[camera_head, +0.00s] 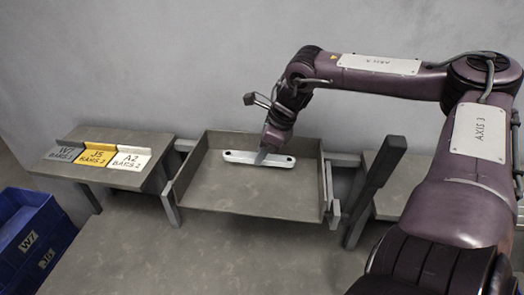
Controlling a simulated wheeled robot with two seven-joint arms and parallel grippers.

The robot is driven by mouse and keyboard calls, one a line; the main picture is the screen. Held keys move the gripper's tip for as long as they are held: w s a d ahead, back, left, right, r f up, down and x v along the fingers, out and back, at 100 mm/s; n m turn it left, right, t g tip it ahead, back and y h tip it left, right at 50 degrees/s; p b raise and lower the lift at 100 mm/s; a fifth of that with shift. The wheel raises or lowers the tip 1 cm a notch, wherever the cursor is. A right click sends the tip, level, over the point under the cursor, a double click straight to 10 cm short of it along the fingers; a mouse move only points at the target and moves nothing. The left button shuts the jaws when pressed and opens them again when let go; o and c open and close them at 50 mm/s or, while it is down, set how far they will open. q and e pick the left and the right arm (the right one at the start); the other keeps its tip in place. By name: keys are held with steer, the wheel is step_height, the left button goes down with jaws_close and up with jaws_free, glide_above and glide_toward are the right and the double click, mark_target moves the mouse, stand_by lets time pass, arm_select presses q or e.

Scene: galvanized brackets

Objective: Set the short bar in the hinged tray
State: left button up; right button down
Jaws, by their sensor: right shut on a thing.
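The short bar (240,157) is a light grey metal strip with rounded ends and small holes. It is in or just above the hinged tray (245,196), near the tray's back wall. I cannot tell whether it touches the tray floor. My right gripper (265,156) is shut on the bar right of its middle, and the fingers hide that part. The tray is a wide, shallow grey box with raised walls, held between metal supports. The rest of its floor is bare. My left gripper is not in view.
A side table (130,170) at the left carries grey, yellow and white label plates. Blue crates (30,240) stand at the lower left. A dark upright lever (374,185) stands right of the tray, before another table surface. The wall is close behind.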

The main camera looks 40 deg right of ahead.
steer(key=shift+f, duration=0.15)
steer(key=c, duration=1.1)
jaws_free()
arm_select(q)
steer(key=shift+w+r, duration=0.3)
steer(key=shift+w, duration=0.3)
arm_select(e)
steer(key=shift+r, duration=0.25)
steer(key=shift+d+r+p, duration=0.1)
steer(key=shift+r+p, duration=0.45)
steer(key=shift+r, duration=0.35)
arm_select(q)
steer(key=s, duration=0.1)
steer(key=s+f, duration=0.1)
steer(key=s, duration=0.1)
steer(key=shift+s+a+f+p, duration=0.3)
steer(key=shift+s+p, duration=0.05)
steer(key=shift+p, duration=0.05)
arm_select(e)
steer(key=v, duration=1.1)
steer(key=shift+s, duration=0.1)
